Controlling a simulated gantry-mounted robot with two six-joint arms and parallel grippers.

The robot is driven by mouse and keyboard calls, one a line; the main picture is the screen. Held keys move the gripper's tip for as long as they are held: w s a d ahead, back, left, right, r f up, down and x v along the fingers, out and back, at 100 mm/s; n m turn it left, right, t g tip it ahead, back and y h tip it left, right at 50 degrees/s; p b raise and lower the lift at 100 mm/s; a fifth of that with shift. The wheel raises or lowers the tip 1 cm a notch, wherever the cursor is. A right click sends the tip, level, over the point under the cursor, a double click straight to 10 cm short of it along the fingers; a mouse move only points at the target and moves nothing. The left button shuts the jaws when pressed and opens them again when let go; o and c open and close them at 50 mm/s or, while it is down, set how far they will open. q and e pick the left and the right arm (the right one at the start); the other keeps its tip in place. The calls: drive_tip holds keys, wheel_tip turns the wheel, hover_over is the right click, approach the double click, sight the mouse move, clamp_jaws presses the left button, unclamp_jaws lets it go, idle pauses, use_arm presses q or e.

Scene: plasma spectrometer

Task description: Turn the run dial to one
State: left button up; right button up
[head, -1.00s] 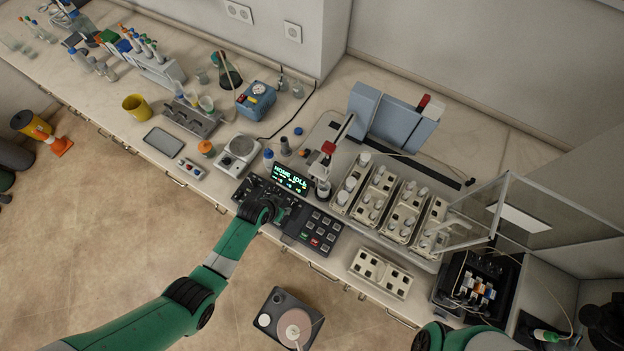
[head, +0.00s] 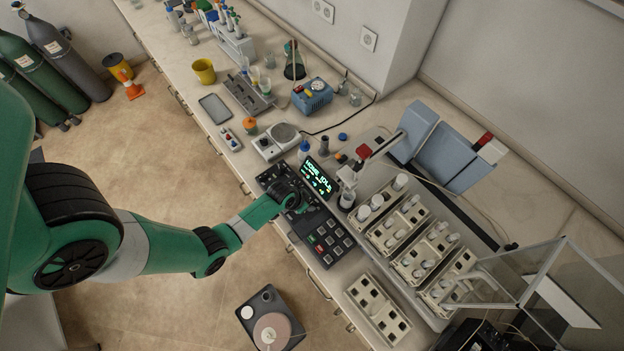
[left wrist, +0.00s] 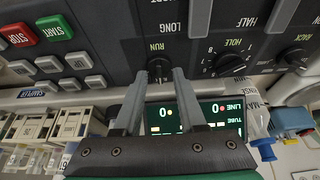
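The run dial (left wrist: 159,68) is a dark knob under the "RUN" label on the dark control panel (left wrist: 100,25), seen in the left wrist view. My left gripper (left wrist: 159,76) has its two grey fingers either side of this dial, with the tips close to it. The fingers are apart, and I cannot tell whether they touch the knob. In the head view my left gripper (head: 297,203) is over the panel's left part, hiding the dial. The lit green display (head: 318,178) is beside it. My right gripper is not in view.
Hole dial (left wrist: 230,64) and rack dial (left wrist: 294,57) sit to the right on the panel. Red stop (left wrist: 18,35) and green start (left wrist: 54,28) buttons are left. Sample racks (head: 378,311) stand right of the panel.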

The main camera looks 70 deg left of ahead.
use_arm(q)
clamp_jaws()
idle(0.3)
drive_tip(key=shift+n, duration=0.3)
drive_tip(key=n, duration=0.1)
drive_tip(key=n+y, duration=0.1)
drive_tip(key=n, duration=0.1)
drive_tip(key=n+g+p, duration=0.1)
drive_tip(key=n, duration=0.1)
drive_tip(key=shift+w+d+y, duration=0.15)
drive_tip(key=shift+d+y, duration=0.1)
drive_tip(key=shift+y, duration=0.15)
drive_tip(key=shift+n+g+y+p, duration=0.4)
drive_tip(key=shift+n+p, duration=0.05)
drive_tip(key=shift+n, duration=0.65)
drive_tip(key=shift+w+n+g+p, duration=0.1)
drive_tip(key=shift+n+g+p, duration=0.25)
drive_tip(key=shift+n, duration=0.55)
drive_tip(key=shift+f, duration=0.1)
